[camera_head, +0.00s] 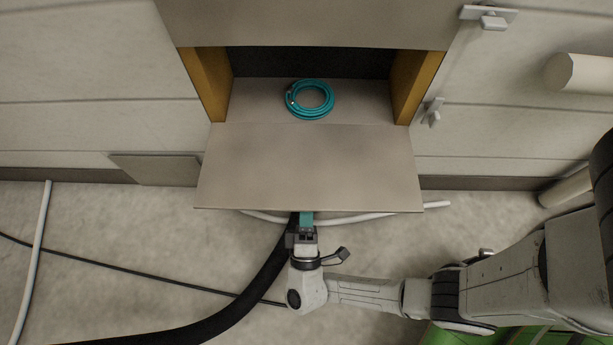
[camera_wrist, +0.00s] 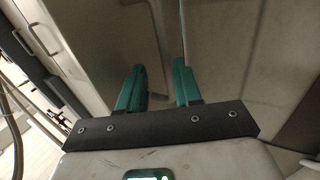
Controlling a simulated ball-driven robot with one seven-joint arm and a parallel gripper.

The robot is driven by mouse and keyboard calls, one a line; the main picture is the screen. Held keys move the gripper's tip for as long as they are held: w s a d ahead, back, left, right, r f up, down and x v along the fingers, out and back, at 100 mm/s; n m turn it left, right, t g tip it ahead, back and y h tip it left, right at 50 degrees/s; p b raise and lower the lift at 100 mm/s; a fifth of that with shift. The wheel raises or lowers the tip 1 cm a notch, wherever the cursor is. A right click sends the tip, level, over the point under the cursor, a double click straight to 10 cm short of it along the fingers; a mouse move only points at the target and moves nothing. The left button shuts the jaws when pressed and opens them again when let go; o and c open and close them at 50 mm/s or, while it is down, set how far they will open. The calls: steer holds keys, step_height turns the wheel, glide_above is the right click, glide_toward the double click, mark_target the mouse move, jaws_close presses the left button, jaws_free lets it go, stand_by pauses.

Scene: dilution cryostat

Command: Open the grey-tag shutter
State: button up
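A flat grey panel (camera_head: 308,165) stands out level in front of a recess in the wall, its front edge toward me. I cannot make out a grey tag, nor tell whether this panel is the shutter. My gripper (camera_head: 306,214) is just below and in front of the panel's front edge, partly hidden under it in the head view. In the wrist view my gripper (camera_wrist: 158,82) shows two teal fingers apart with nothing between them. A smooth grey surface (camera_wrist: 225,45) lies ahead of the fingers; whether they touch it I cannot tell.
A teal coiled hose (camera_head: 310,99) lies inside the recess, between yellow-brown side walls (camera_head: 415,86). A thick black hose (camera_head: 240,300) and a white pipe (camera_head: 437,205) run near the floor.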

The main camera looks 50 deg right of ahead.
steer(key=v, duration=0.6)
steer(key=shift+s+a+f, duration=0.25)
stand_by(0.4)
